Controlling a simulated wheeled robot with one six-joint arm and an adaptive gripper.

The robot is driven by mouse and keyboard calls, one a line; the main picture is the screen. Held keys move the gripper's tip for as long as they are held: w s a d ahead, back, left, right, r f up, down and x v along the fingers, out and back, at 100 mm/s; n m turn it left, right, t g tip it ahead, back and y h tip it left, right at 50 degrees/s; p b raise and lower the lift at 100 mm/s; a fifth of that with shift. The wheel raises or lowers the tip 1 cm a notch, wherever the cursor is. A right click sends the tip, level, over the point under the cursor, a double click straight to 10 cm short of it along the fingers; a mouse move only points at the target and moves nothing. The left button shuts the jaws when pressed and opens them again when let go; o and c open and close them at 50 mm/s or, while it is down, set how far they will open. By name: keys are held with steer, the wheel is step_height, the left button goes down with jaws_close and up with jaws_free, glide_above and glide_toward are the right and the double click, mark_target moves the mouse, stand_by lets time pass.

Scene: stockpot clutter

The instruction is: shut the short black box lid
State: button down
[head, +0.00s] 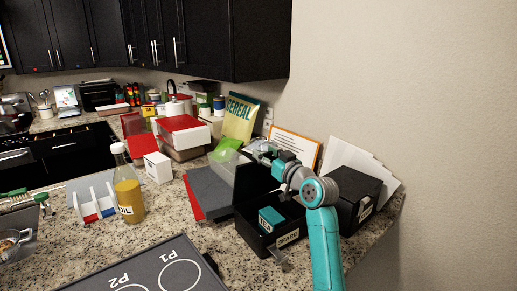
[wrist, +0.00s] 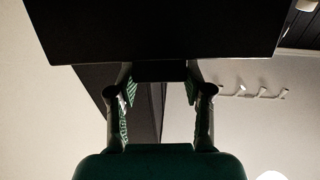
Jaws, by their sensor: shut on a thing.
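The short black box (head: 261,240) stands on the counter in front of my arm, with a pale label on its front. Its lid (head: 250,182) stands up, open, at the back of the box. A teal box marked TEA (head: 270,218) lies inside. My gripper (head: 266,153) is at the lid's upper edge. In the wrist view my gripper (wrist: 160,76) has its two fingers on either side of a small dark tab at the edge of a wide dark panel, the lid (wrist: 155,35). My arm hides part of the box's right side.
A taller black box (head: 362,197), closed, stands close on the right, with white sheets (head: 355,160) behind it. A grey tray (head: 150,272) lies in front left.

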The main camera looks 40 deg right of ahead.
steer(key=s+a+f+t, duration=0.1)
steer(key=s+f+t, duration=0.1)
steer(key=s+f, duration=1.1)
steer(key=shift+s+f, duration=0.25)
steer(key=shift+s, duration=0.1)
steer(key=shift+c, duration=2.2)
jaws_free()
steer(key=s+a, duration=0.1)
steer(key=s, duration=1.3)
steer(key=shift+s+a+f, duration=0.15)
steer(key=shift+s+f, duration=0.25)
